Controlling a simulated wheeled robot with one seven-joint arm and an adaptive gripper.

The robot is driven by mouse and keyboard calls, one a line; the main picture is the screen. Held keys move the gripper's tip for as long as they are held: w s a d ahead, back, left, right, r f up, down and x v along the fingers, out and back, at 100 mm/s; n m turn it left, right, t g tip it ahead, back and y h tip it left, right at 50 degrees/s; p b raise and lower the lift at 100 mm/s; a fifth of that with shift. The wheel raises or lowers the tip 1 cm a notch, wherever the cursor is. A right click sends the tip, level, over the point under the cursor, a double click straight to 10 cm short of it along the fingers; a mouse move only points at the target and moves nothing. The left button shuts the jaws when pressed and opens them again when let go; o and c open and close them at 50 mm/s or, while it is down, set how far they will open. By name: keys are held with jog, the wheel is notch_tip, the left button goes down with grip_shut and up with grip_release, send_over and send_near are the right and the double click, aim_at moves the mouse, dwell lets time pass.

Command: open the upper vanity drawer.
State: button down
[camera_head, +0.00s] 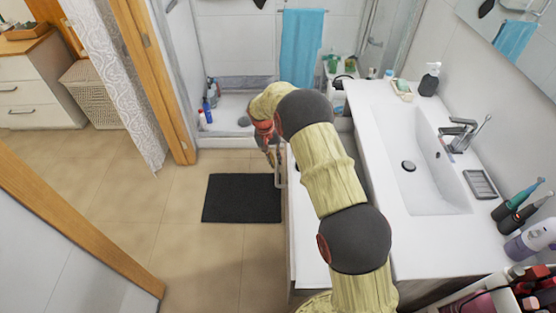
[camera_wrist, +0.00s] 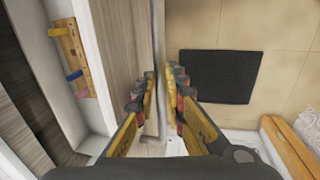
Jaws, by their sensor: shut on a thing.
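The upper vanity drawer (camera_head: 310,255) stands out from the white sink vanity (camera_head: 365,115), and its pale inside shows beside my arm. In the wrist view its wood-grain front (camera_wrist: 118,40) runs down the picture, left of the bar handle (camera_wrist: 160,60). The handle also shows in the head view (camera_head: 280,172). My gripper (camera_wrist: 158,88) is shut on the handle, with one finger on each side of it. In the head view my gripper (camera_head: 272,150) is partly hidden by my arm, which also covers much of the drawer.
A black mat (camera_head: 242,198) lies on the tiled floor left of the drawer, with free floor around it. A wooden door frame (camera_head: 150,80) stands further left. Toiletries and toothbrushes stand on the vanity.

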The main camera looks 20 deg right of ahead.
jog(key=c, duration=2.1)
grip_release()
jog(key=shift+c, duration=0.2)
notch_tip(320, 180, up, 12)
jog(key=a, duration=0.2)
jog(key=shift+w+a+f, duration=0.15)
jog(key=shift+w, duration=0.2)
